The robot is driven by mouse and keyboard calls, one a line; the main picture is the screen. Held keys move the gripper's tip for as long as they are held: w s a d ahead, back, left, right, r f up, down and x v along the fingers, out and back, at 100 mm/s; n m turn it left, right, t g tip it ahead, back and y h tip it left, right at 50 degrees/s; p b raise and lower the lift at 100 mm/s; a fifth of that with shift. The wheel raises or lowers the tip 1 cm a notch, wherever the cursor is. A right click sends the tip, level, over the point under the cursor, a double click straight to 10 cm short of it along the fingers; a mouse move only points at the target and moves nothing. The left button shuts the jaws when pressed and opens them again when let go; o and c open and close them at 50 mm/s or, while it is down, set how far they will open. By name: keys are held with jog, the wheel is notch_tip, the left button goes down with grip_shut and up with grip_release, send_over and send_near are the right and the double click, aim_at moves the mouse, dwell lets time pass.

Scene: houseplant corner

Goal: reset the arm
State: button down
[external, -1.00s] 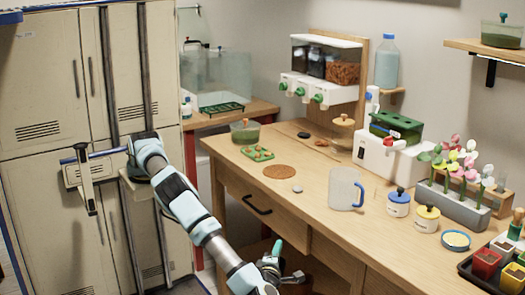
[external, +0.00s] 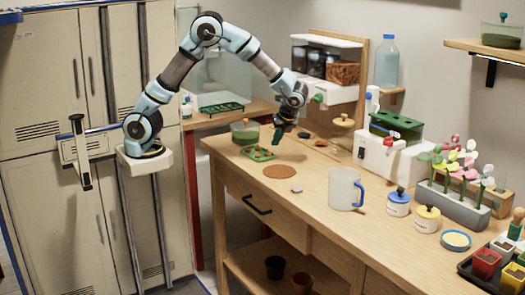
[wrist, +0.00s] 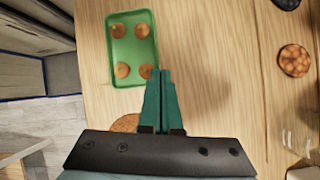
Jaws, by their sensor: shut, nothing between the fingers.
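My gripper (external: 279,136) hangs above the far left part of the wooden table (external: 325,195), pointing down, with my arm arched up over it. Its green fingers are together and empty in the wrist view (wrist: 163,75). A green tray with several round brown discs (external: 257,153) lies on the table just left of the gripper. The tray also shows in the wrist view (wrist: 133,72), beyond the fingertips and to their left. A flat brown disc (external: 280,171) lies in front of the gripper, and my fingers partly hide it in the wrist view (wrist: 125,123).
A dispenser (external: 325,85) stands behind the gripper, partly hidden by my arm. A clear mug with a blue handle (external: 344,187), lidded jars (external: 398,203) and a flower rack (external: 452,203) stand to the right. Two small pots (external: 275,267) sit on the lower shelf.

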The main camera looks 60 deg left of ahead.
jog(key=s+a+n+h, duration=0.1)
jog(key=s+a+n, duration=0.1)
jog(key=a+n, duration=0.1)
jog(key=s+a+n+h, duration=0.1)
jog(key=s+a+n, duration=0.2)
jog(key=n, duration=0.1)
jog(key=s+a+n+h, duration=0.2)
jog(key=n, duration=0.1)
jog(key=shift+s+a, duration=0.2)
jog(key=shift+a, duration=0.2)
jog(key=s+a+n, duration=0.1)
jog(key=s+n, duration=0.1)
jog(key=n, duration=0.1)
jog(key=s+a+n+t+h, duration=0.1)
jog(key=s+a+n, duration=0.1)
jog(key=n, duration=0.1)
jog(key=s+a+n+h+p, duration=0.1)
jog(key=s+n, duration=0.1)
jog(key=n, duration=0.1)
jog(key=shift+s+a+r, duration=0.1)
jog(key=shift+s+a, duration=0.25)
